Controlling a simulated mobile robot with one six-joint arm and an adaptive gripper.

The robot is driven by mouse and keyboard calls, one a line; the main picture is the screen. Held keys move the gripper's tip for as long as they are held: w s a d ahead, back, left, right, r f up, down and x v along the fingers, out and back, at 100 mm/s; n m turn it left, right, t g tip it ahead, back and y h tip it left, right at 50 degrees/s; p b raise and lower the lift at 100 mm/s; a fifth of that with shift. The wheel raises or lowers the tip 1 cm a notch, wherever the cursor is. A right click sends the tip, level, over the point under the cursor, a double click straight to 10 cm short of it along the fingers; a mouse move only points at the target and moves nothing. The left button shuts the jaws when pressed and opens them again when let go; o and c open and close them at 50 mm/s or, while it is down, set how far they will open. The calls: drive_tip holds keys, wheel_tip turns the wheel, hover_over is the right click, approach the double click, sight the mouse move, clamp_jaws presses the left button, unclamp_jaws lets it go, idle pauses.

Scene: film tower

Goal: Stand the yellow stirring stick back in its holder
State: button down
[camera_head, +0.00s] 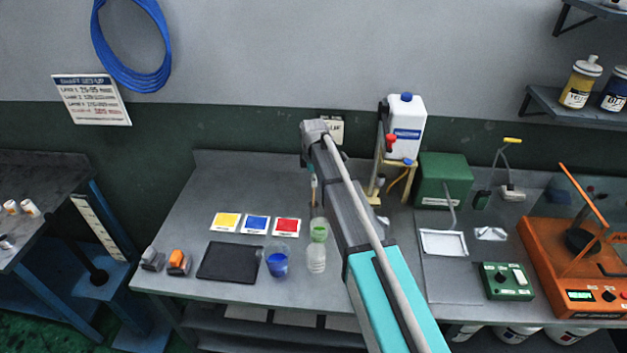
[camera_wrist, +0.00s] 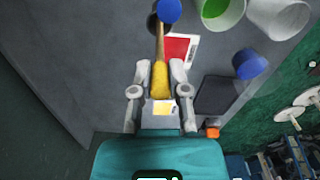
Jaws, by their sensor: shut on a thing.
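In the wrist view my gripper (camera_wrist: 160,72) is shut on the yellow stirring stick (camera_wrist: 160,84), its thick yellow end between the two fingers. A thin brown shaft runs from it towards the top edge. A round blue shape (camera_wrist: 168,10) lies at the shaft's far end; I cannot tell whether it is part of the stick. A dark, round-edged thing (camera_wrist: 153,22) shows beside the shaft; I cannot tell whether it is the holder. In the head view a small part of the stick (camera_head: 313,190) shows beside my arm, which hides most of the gripper.
Near the stick stand a green-filled cup (camera_head: 318,230), a clear container (camera_head: 316,260) and a blue-filled cup (camera_head: 277,264). Yellow, blue and red cards (camera_head: 287,226) and a black mat (camera_head: 230,262) lie left. A white jug (camera_head: 404,125) stands behind. The bench's back left is clear.

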idle(0.3)
drive_tip(key=c, duration=0.5)
unclamp_jaws()
drive_tip(key=shift+c, duration=0.2)
drive_tip(key=shift+r, duration=0.1)
wheel_tip(320, 180, up, 12)
drive_tip(key=p, duration=1.3)
drive_tip(key=s+d+b, duration=0.1)
drive_tip(key=s+d, duration=0.1)
drive_tip(key=s, duration=0.6)
drive_tip(key=shift+s+d+f, duration=0.3)
idle(0.3)
